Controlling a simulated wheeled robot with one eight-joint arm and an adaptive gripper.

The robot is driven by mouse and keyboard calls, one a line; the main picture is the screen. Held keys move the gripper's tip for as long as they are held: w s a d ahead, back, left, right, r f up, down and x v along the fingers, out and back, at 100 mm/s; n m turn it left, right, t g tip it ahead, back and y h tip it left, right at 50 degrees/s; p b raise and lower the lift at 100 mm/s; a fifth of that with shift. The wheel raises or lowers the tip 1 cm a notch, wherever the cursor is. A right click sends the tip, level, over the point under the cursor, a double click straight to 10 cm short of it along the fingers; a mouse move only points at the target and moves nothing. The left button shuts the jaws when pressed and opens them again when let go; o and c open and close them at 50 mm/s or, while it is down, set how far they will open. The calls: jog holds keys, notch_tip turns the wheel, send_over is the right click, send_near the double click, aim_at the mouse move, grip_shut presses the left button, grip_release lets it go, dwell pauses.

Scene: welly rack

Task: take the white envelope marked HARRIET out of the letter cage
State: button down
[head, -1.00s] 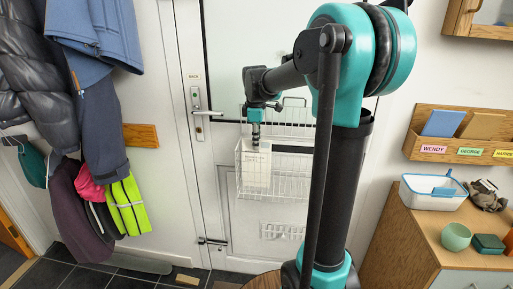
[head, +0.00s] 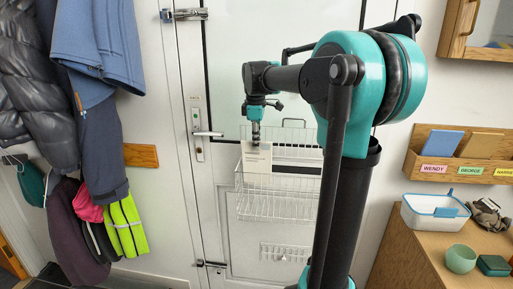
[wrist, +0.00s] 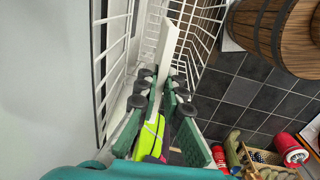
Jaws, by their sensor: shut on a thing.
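The white envelope (head: 261,161) hangs upright from my gripper (head: 255,143) in the head view, with faint lines of writing too small to read. My gripper is shut on its top edge. The white wire letter cage (head: 275,208) is fixed to the door below it. The envelope's lower edge is about level with the cage's front rim; I cannot tell whether it is fully clear of the wires. In the wrist view the envelope (wrist: 168,45) shows nearly edge-on between my fingertips (wrist: 162,88), with cage wires (wrist: 200,40) on both sides.
The door handle (head: 208,134) is left of the cage. Coats (head: 100,110) hang further left. At right are a name-labelled rack (head: 425,167) and a cabinet with a white tub (head: 433,220). A wooden barrel (wrist: 265,30) shows in the wrist view.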

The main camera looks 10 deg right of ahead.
jog(key=shift+s+r, duration=0.95)
jog(key=shift+r, duration=5.3)
jog(key=s+a, duration=0.2)
jog(key=s, duration=0.5)
jog(key=s+a, duration=0.3)
jog(key=s, duration=0.5)
jog(key=shift+s+a, duration=0.15)
jog(key=shift+a, duration=0.15)
